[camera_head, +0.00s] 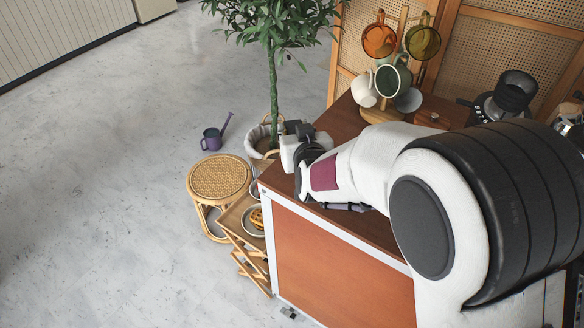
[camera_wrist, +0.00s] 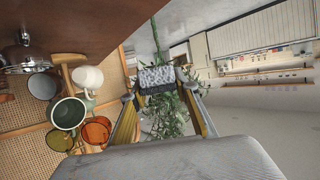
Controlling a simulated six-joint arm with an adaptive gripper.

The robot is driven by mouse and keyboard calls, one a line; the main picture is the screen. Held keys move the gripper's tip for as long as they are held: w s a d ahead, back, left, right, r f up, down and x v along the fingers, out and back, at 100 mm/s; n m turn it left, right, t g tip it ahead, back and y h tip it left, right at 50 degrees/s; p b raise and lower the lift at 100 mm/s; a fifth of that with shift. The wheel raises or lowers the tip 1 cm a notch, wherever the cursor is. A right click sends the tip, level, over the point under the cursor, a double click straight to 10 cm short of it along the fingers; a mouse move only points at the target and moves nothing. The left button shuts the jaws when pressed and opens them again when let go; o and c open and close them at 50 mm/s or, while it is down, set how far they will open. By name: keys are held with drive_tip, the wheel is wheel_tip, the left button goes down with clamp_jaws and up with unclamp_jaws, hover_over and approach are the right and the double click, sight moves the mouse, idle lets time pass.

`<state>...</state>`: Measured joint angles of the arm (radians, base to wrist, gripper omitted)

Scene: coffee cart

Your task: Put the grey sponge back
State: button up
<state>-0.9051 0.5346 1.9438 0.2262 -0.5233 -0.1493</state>
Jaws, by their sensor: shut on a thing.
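The grey sponge (camera_wrist: 157,77), speckled and block-shaped, sits between the fingertips of my gripper (camera_wrist: 159,88) in the wrist view. My gripper is shut on it, one finger at each side. In the head view my gripper (camera_head: 291,142) is at the far left end of the wooden cart top (camera_head: 340,116), near its edge. I cannot make out the sponge clearly there, nor tell whether it touches the cart top.
A mug tree with several mugs (camera_head: 379,40) stands at the back of the cart, beside a coffee grinder (camera_head: 512,92). Left of the cart are a potted plant (camera_head: 272,75), a rattan stool (camera_head: 219,177) and a wooden side table holding a plate (camera_head: 247,222).

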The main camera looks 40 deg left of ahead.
drive_tip(key=shift+s+a+f, duration=0.2)
drive_tip(key=shift+s, duration=0.1)
drive_tip(key=shift+f, duration=3.1)
drive_tip(key=shift+f, duration=0.1)
drive_tip(key=shift+f, duration=1.8)
drive_tip(key=shift+f, duration=0.1)
drive_tip(key=o, duration=1)
drive_tip(key=shift+d, duration=0.1)
